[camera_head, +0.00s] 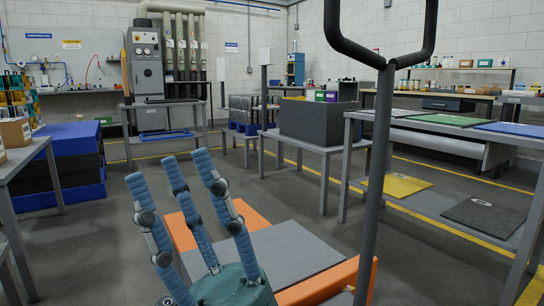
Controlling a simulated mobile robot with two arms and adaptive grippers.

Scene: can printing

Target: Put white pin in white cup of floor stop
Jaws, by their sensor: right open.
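My right gripper (172,172) is at the lower left of the head view. Its blue ribbed fingers point up and stand apart, open, with nothing between them. My left gripper is not in view. I cannot make out a white pin, a white cup or a floor stop in this view. Two pale boxes on thin posts stand in the middle distance, one (265,56) beside the grey bin and one (222,69) farther left. I cannot tell whether either belongs to the floor stop.
A grey table (440,128) with green and blue mats is at right, with yellow (398,186) and dark mats on its lower shelf. A dark grey bin (315,123) sits on a table at centre. Blue and black stacked crates (75,170) stand left. Open floor lies between.

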